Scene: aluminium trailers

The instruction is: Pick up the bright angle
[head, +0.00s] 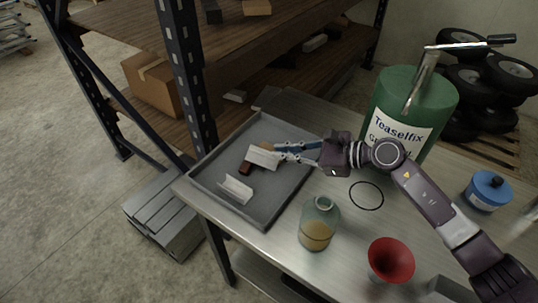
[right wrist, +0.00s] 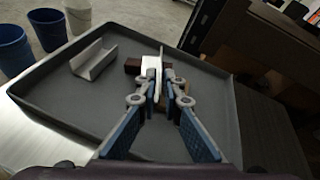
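The bright angle (head: 264,157) is a short, pale metal L-shaped piece over the grey tray (head: 208,190). It also shows in the right wrist view (right wrist: 151,66), standing between the fingertips. My right gripper (head: 281,152) reaches in from the right. Its blue fingers are closed onto the angle, one on each side, in the right wrist view (right wrist: 160,82). I cannot tell whether the angle touches the tray floor. The fingers hide its near end. My left gripper is not in view.
A pale U-shaped channel (head: 236,189) lies in the tray. A dark brown block (head: 246,168) is beside the angle. A glass bottle (head: 316,226), red funnel (head: 390,261), black ring (head: 366,195), green canister (head: 408,108) and blue container (head: 488,190) stand right of the tray.

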